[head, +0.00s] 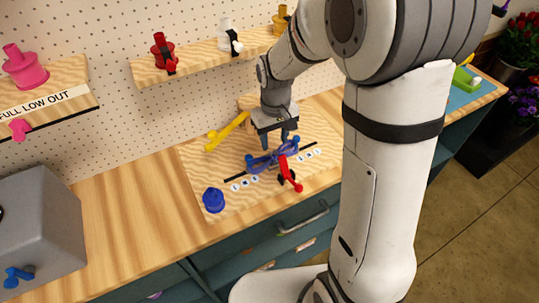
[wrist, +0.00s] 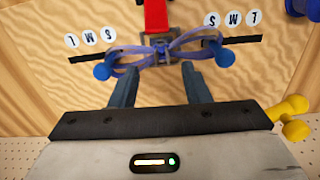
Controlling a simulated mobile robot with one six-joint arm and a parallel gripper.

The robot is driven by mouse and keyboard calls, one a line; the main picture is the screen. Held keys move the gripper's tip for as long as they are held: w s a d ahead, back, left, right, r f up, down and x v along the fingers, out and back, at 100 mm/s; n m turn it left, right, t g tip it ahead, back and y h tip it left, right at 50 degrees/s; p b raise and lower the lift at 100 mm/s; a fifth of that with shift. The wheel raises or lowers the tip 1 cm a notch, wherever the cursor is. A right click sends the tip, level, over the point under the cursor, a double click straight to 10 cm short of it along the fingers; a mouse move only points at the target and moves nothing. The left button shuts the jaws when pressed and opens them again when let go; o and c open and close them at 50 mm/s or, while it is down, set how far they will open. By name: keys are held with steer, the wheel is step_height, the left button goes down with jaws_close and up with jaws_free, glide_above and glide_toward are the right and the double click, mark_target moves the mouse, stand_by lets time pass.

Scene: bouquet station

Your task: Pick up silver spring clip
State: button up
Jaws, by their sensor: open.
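A small grey metallic piece (wrist: 159,44) sits at the middle of a blue-purple looped ribbon (wrist: 203,36), just below the end of a red bar (wrist: 156,14). It looks like the silver spring clip, but it is too small to be sure. The looped ribbon also shows in the head view (head: 262,162), spread between blue pegs (wrist: 102,70) on a wooden board (head: 220,165). My gripper (head: 278,143) is over the board and close to the ribbon. In the wrist view my gripper (wrist: 157,76) has its two fingers apart, nothing between them, with the grey piece just beyond the tips.
A red lever (head: 288,174) stands in front of the ribbon. A yellow handle (head: 228,132) lies at the board's back left, and a blue knob (head: 213,199) at its front left. A shelf (head: 195,58) with coloured pieces hangs behind. A grey box (head: 45,230) stands left; the counter between is clear.

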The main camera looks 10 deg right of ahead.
mark_target(273, 153)
step_height(273, 153, down, 5)
steer(key=shift+s+a+r+p, duration=0.15)
steer(key=shift+p, duration=0.35)
jaws_close()
